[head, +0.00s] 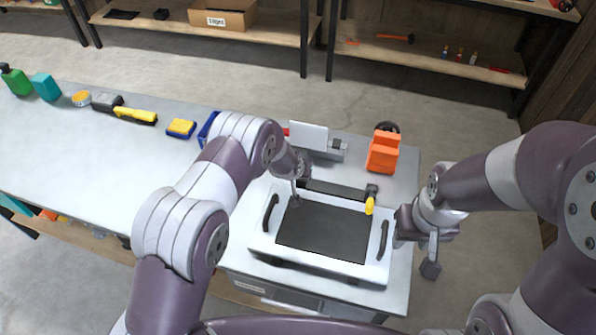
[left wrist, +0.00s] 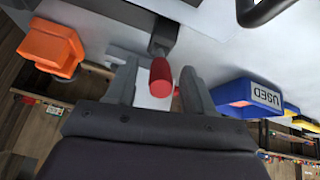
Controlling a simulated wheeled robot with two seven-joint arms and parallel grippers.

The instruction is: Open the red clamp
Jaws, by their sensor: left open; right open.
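The red clamp (left wrist: 161,76) shows in the left wrist view as a red handle on a dark mount. My left gripper (left wrist: 160,88) is open, with its two fingers on either side of the red handle; I cannot tell whether they touch it. In the head view my left arm hides the red clamp, and my left gripper (head: 297,188) is over the left end of a dark bar. The yellow clamp (head: 369,205) stands at the bar's right end. A white roof panel (head: 258,240) with a black centre lies below. My right gripper (head: 431,262) is open and empty, right of the panel.
An orange object (head: 383,152) and a grey device (head: 335,150) stand behind the panel. A blue bin marked USED (left wrist: 248,95) is beside my left gripper. Black handles (head: 383,240) stand up at the panel's sides. The table (head: 80,150) is mostly clear at left.

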